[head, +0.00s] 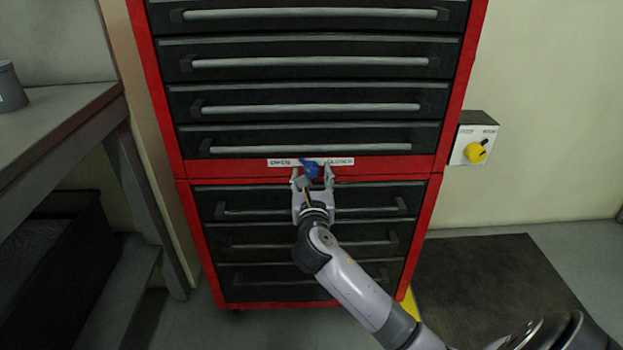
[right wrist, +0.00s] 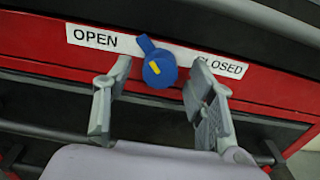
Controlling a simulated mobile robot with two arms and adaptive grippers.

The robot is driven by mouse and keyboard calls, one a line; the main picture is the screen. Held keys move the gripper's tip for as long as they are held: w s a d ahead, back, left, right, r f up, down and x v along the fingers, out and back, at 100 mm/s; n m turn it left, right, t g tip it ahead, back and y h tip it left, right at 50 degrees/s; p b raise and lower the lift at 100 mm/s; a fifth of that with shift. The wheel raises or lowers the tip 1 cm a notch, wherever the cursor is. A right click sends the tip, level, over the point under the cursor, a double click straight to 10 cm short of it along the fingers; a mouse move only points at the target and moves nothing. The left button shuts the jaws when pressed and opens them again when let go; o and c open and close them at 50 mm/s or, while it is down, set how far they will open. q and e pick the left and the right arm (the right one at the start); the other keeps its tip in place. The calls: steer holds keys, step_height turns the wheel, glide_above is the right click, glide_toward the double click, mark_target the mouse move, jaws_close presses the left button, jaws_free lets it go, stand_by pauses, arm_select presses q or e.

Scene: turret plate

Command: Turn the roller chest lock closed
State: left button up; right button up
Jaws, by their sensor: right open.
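The roller chest (head: 437,168) is red with black drawers. Its lock is a blue knob (head: 312,170) on the red band between the upper and lower drawers, below a white OPEN/CLOSED label (head: 340,161). In the right wrist view the knob (right wrist: 160,72) has a yellow mark, and its narrow end points up and slightly left, nearer the word OPEN than CLOSED. My right gripper (head: 313,181) is open at the knob, with one finger on each side. The right wrist view shows gaps between the fingers and the knob. My left gripper is not in view.
Long drawer handles (head: 310,148) stick out above and below the lock. A yellow knob (head: 475,152) on a white plate is on the wall at right. A grey workbench (head: 60,115) stands at left, with a grey container (head: 10,88) on it. A dark mat lies at right.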

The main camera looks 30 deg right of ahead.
steer(key=c, duration=1.1)
steer(key=shift+c, duration=0.2)
